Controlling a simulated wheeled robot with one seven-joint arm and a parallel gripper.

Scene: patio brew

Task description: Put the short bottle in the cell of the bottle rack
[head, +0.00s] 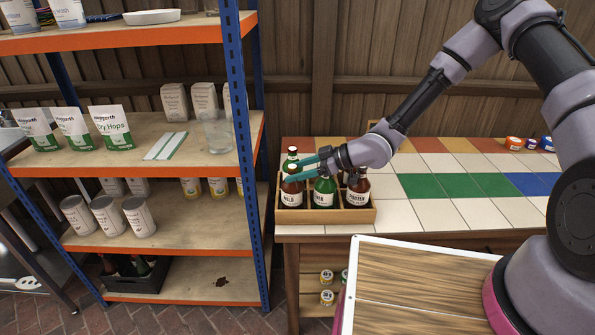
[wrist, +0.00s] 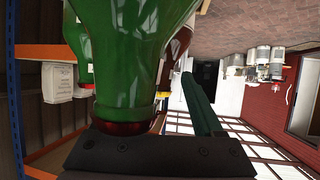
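The wooden bottle rack (head: 345,216) stands on the left end of the tiled counter. Its front row holds a brown "Mild" bottle (head: 292,194), a green bottle (head: 323,194) and a brown "Porter" bottle (head: 357,193). Another green bottle (head: 291,154) stands behind on the left. My gripper (head: 291,171) reaches in from the right, its teal fingers spread over the left cells near the bottle necks. In the wrist view a green bottle (wrist: 130,50) fills the front, its red cap by my gripper's base. I cannot tell which bottle is the short one; the rear cells are partly hidden.
A shelf unit with a blue post (head: 236,110) stands close left of the rack, with pouches, cans and a glass. The tiled counter (head: 440,212) right of the rack is largely clear. Small jars (head: 515,143) stand at its far right. A wooden board (head: 420,290) is in front.

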